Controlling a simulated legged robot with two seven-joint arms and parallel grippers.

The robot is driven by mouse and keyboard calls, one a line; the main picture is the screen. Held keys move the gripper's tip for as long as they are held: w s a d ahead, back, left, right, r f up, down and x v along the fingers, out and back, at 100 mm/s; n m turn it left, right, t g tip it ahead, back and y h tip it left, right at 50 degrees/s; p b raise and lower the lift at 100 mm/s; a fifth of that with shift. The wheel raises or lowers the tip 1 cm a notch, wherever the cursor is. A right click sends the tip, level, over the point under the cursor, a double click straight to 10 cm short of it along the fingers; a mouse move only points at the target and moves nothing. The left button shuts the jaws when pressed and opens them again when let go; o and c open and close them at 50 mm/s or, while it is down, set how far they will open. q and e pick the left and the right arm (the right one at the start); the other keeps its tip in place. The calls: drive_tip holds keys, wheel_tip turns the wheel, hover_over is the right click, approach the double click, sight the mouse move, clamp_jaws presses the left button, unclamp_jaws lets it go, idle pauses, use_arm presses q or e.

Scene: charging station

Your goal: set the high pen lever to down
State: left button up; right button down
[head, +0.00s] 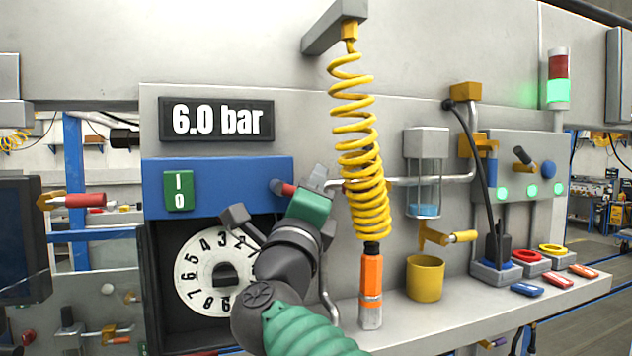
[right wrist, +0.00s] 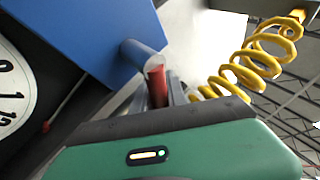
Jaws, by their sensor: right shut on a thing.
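A lever with a grey pivot and a red grip (head: 287,188) sticks out from the right end of the blue panel (head: 230,178). My right gripper (head: 312,182) is at this lever, its fingers shut on the red grip. In the right wrist view the red grip (right wrist: 157,86) lies between the grey fingers, with the pivot (right wrist: 142,57) beyond at the blue panel's edge. The lever points out from the panel; its exact tilt is hard to tell. My left gripper is out of view.
A yellow coiled hose (head: 358,140) with an orange tool (head: 371,285) hangs just right of my right gripper. A numbered dial (head: 190,275) is below the blue panel. A yellow cup (head: 425,278) stands on the shelf. A black lever (head: 522,156) is on the grey panel farther right.

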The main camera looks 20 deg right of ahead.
drive_tip(key=shift+a+f+m+g+p, duration=0.15)
drive_tip(key=shift+f+m+g, duration=0.3)
drive_tip(key=shift+m+g, duration=0.45)
drive_tip(key=shift+a+f+m+g+p, duration=0.15)
drive_tip(key=shift+f+m+g, duration=0.35)
drive_tip(key=shift+m, duration=0.65)
drive_tip(key=shift+f+m+g+p, duration=0.2)
drive_tip(key=shift+f+m+g, duration=0.2)
drive_tip(key=shift+m+g, duration=0.5)
drive_tip(key=shift+f+m, duration=0.1)
drive_tip(key=shift+m, duration=0.15)
drive_tip(key=c, duration=1.7)
unclamp_jaws()
drive_tip(key=shift+c, duration=0.2)
drive_tip(key=shift+o, duration=1.2)
drive_tip(key=shift+s, duration=0.1)
drive_tip(key=shift+o, duration=0.7)
drive_tip(key=shift+s+a, duration=0.15)
drive_tip(key=shift+s, duration=0.1)
drive_tip(key=shift+r, duration=0.2)
